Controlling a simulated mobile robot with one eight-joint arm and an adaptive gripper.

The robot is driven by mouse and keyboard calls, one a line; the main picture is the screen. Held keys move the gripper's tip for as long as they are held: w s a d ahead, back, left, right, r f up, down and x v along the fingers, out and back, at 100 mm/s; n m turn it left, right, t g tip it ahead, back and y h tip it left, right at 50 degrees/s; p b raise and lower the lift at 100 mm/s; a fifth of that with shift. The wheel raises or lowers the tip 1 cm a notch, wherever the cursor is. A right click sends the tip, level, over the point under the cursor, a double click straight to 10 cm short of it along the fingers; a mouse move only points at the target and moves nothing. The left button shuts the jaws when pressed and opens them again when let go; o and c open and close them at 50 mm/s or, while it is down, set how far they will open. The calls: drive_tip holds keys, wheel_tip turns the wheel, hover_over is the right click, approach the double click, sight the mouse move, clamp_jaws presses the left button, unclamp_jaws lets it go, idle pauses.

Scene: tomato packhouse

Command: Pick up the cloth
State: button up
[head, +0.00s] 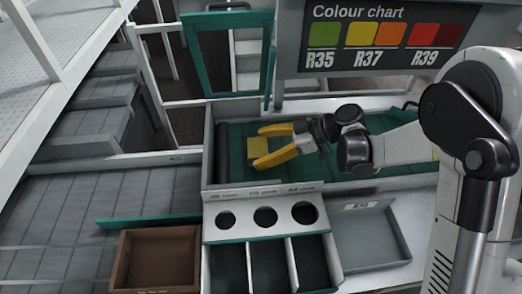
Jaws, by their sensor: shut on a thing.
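The cloth (257,148) is a small dull-yellow piece at the left end of the green-lined trough (208,160). My gripper (258,148) has yellow fingers and reaches in from the right over the trough. Its two fingers are shut on the cloth, with the cloth between their tips. Part of the cloth is hidden by the fingers. From this one view I cannot tell whether the cloth touches the green bed or hangs just above it.
A panel with three round holes (266,215) and divided bins stands in front of the trough. A brown crate (157,260) is at front left, a grey tray (372,240) at right. Behind stand a green frame (270,55) and a colour chart board (385,40).

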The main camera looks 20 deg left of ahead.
wheel_tip(320, 180, up, 2)
drive_tip(key=shift+r+p, duration=0.2)
drive_tip(key=shift+p, duration=0.2)
drive_tip(key=p+v, duration=0.3)
drive_tip(key=v, duration=1)
drive_tip(key=shift+w, duration=0.2)
drive_tip(key=shift+d, duration=0.2)
